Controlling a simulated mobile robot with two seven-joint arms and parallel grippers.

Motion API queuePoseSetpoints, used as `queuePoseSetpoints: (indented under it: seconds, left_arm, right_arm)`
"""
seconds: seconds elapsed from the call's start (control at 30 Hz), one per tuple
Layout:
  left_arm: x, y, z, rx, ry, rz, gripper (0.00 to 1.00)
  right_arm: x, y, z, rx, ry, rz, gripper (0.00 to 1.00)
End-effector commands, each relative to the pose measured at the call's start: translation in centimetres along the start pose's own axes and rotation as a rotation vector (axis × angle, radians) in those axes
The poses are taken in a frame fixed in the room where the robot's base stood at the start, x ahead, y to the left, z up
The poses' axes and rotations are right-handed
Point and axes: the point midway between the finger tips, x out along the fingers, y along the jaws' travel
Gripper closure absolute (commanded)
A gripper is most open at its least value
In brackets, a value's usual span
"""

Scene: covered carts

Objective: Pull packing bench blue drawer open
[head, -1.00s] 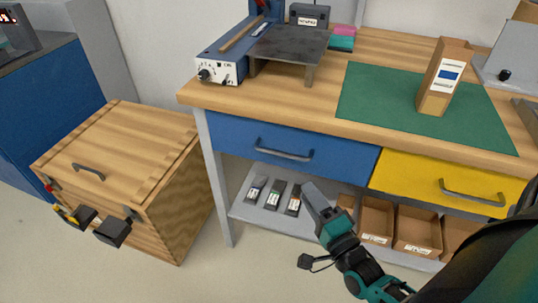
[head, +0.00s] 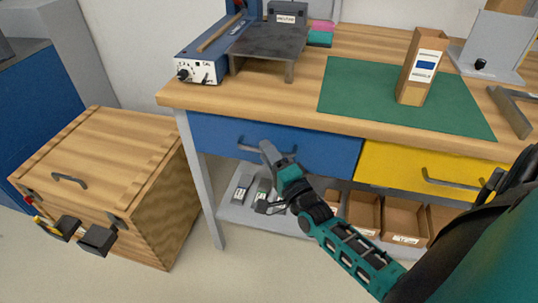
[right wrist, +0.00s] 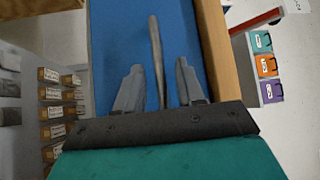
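The packing bench blue drawer (head: 325,152) is under the left part of the wooden bench top, its front looking flush with the frame. Its grey bar handle (head: 247,147) is partly covered by my right gripper (head: 265,150) in the head view. In the right wrist view, the handle (right wrist: 156,50) runs between the two spread fingers of my right gripper (right wrist: 160,88), against the blue drawer front (right wrist: 120,40). The fingers are open, with a visible gap on each side of the handle. My left gripper is not in view.
A yellow drawer (head: 405,168) sits to the right of the blue one. Several cardboard bins (head: 403,220) stand on the lower shelf. A wooden chest (head: 110,170) stands on the floor left of the bench. A carton (head: 421,68) stands on the green mat (head: 350,95).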

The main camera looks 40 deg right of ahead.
Motion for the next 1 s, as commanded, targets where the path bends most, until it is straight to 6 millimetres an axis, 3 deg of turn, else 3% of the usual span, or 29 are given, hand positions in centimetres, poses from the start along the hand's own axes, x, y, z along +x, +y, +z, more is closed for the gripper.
queuePoseSetpoints:
  seconds: [0.1, 0.5, 1.0]
  left_arm:
    - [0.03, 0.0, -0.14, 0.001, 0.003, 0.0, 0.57]
    - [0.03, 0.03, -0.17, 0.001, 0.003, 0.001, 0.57]
    - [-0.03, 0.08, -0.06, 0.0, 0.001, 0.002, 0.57]
  right_arm:
    - [-0.01, 0.0, 0.01, 0.0, 0.0, 0.0, 0.62]
    - [-0.04, -0.01, 0.01, 0.001, 0.0, 0.0, 1.0]
    - [-0.05, -0.01, 0.01, 0.0, 0.0, 0.0, 1.0]
